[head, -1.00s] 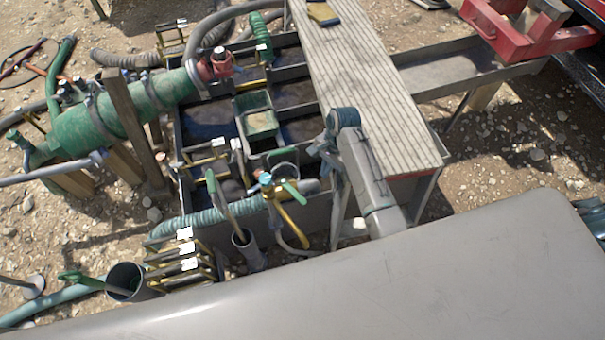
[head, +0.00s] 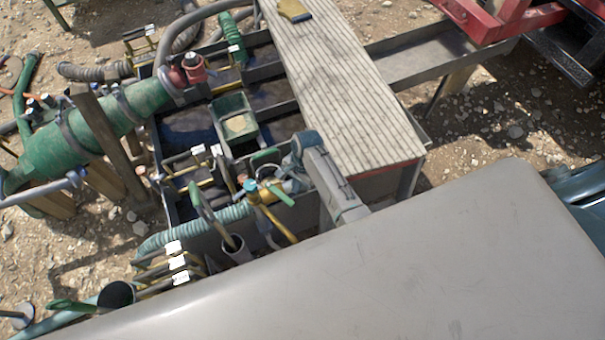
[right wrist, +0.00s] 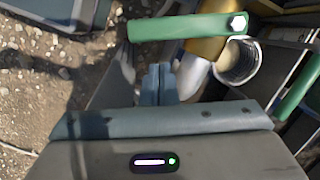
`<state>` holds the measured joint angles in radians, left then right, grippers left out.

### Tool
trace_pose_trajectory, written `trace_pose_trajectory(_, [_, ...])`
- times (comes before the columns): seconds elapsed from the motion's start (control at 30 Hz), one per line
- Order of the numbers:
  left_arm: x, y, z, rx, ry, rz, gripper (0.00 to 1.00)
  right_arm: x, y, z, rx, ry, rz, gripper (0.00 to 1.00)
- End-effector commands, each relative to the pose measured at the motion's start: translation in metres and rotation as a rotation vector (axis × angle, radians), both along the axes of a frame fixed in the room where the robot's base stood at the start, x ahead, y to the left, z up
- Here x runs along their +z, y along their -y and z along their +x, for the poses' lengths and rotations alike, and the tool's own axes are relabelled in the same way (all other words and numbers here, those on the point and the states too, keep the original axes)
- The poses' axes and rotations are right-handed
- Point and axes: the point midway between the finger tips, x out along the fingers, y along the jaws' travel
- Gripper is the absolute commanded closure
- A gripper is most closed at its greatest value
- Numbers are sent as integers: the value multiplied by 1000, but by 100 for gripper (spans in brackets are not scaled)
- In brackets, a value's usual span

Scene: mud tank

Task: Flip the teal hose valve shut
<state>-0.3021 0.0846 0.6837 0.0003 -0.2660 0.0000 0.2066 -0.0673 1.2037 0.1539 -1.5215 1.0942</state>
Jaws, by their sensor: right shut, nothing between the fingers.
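The hose valve has a yellow-brass body (head: 265,213) and a green lever (head: 281,196), beside the teal ribbed hose (head: 195,227) at the near side of the tank. In the right wrist view the green lever (right wrist: 180,27) lies across the top, with a pale bolt at its right end and the brass body (right wrist: 207,48) below it. My right gripper (head: 288,170) is just beyond the lever in the head view. Its fingers (right wrist: 157,72) are shut and empty, below the lever in the wrist picture. I cannot tell whether they touch it.
The tank has dark compartments and a green bin (head: 234,122). A ribbed grey board (head: 335,85) lies over its right side. A grey pipe holder (head: 237,250) with a green-handled tool and yellow-black frames (head: 170,262) crowd the near left. Gravel lies around.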

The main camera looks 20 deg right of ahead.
Motion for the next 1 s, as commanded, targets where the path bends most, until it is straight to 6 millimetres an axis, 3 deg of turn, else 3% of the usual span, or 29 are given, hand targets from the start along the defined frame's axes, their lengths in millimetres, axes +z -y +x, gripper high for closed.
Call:
trace_pose_trajectory(0.2, [4, 2, -5, 0, -6, -2, 64, 1, -14, -7, -1, 0, -1, 100])
trace_pose_trajectory(0.6, [7, 3, -6, 0, -6, -3, 64, 2, -15, -8, -7, 0, -1, 100])
trace_pose_trajectory(1.0, [58, 3, -20, 2, -13, -4, 64, 8, -35, -25, -297, -3, 1, 100])
